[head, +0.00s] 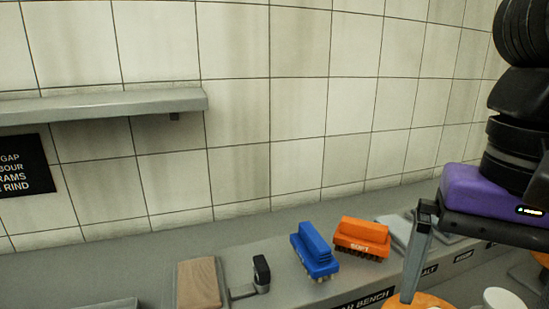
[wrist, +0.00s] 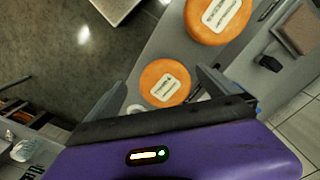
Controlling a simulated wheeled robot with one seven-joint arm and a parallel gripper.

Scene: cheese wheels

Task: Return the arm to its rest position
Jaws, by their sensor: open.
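My gripper (wrist: 162,80) has a purple body and two grey fingers spread apart in the wrist view. Nothing is clamped between them. In the head view my arm hangs at the right edge, with one finger (head: 416,262) pointing down over the bench; the other finger is not clear there. An orange cheese wheel (wrist: 165,83) with a pale label appears beyond and between the fingers in the wrist view. Its top also shows under the fingertip in the head view (head: 422,303). The gap between fingertip and wheel is hard to judge.
A second orange wheel (wrist: 218,18) lies farther along the bench. A blue brush (head: 315,252) and an orange brush (head: 361,238) stand left of my finger. A wood-topped block (head: 199,284) and a black-handled tool (head: 261,274) are farther left. A shelf (head: 100,105) juts from the tiled wall.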

